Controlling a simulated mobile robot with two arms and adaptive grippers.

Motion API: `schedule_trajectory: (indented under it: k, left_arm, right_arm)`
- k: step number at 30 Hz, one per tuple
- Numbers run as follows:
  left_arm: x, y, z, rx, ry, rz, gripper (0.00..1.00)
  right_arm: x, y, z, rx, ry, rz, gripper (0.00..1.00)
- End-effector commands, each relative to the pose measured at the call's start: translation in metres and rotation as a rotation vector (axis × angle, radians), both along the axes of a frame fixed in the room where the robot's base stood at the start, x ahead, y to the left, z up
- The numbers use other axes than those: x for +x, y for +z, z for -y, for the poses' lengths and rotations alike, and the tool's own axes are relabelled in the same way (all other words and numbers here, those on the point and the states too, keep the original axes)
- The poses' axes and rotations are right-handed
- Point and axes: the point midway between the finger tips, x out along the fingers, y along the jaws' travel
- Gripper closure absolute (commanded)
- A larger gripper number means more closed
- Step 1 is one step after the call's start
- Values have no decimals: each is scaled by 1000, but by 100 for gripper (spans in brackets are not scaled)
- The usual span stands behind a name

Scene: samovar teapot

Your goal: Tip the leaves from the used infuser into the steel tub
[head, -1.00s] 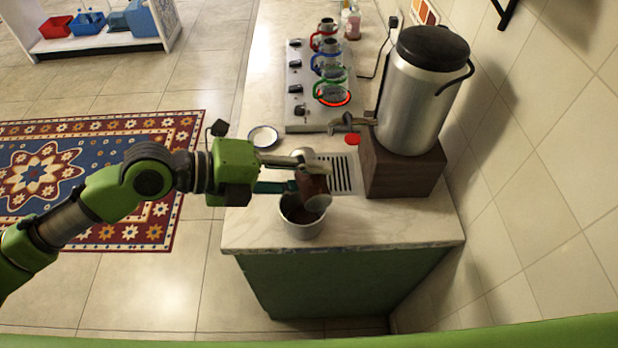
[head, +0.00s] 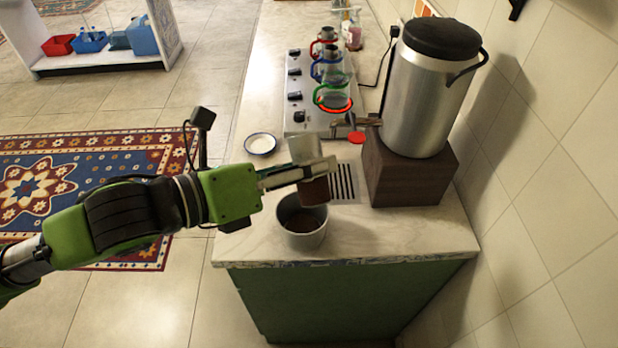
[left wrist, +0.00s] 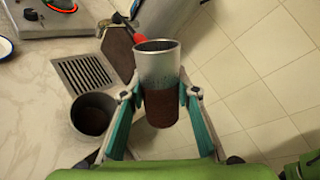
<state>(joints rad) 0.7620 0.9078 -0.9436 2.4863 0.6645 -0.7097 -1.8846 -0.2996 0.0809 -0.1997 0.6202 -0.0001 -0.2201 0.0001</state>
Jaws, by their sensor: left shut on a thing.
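My left gripper (head: 312,172) is shut on the used infuser (head: 314,192), a cylinder with a steel upper part and a brown lower part. The gripper holds it roughly upright, above the back rim of the steel tub. In the left wrist view the infuser (left wrist: 160,72) stands between the two fingers, and its inside is hard to make out. The steel tub (head: 303,239) stands upright near the counter's front edge. Dark brown stuff lies in its bottom, and the tub also shows in the left wrist view (left wrist: 76,113). My right gripper is not in view.
A large urn (head: 420,100) with a black lid stands on a dark wooden block (head: 405,180), right of the tub. A drain grille (head: 344,184) lies beside the block. A stove (head: 305,100) with glass pots is behind. A small saucer (head: 260,143) lies left.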

Motion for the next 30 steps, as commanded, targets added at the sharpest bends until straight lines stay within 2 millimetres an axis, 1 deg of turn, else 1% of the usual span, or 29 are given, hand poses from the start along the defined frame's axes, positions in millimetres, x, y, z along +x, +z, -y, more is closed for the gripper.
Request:
schedule_trajectory:
  k: [1, 2, 3, 4, 7, 8, 11, 14, 18, 21, 24, 30]
  left_arm:
    - [0, -5, 0, 10, -1, 43, 93]
    - [0, -4, 0, 17, -1, 68, 93]
    - [0, 0, 0, 26, 1, 96, 93]
    - [0, 5, 0, 32, 1, 114, 93]
    - [-1, 6, 0, 52, -1, 187, 93]
    - [-1, 4, 0, 59, 0, 216, 93]
    - [-1, 4, 0, 83, -1, 311, 93]
    - [-1, 4, 0, 109, -1, 413, 93]
    - [0, 2, 0, 150, 0, 579, 93]
    - [0, 4, 0, 175, 0, 672, 93]
    - [0, 7, 0, 186, 0, 717, 93]
    - [0, 9, 0, 188, 0, 725, 93]
  right_arm:
    - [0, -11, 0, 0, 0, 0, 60]
    - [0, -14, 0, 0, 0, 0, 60]
    - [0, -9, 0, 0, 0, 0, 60]
    - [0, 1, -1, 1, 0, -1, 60]
    - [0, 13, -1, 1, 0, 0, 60]
    - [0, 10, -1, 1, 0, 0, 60]
    - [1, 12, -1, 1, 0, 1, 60]
    - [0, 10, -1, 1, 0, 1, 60]
    - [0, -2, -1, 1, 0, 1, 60]
    - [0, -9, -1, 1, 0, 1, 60]
    - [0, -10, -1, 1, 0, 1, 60]
    - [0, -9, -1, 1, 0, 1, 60]
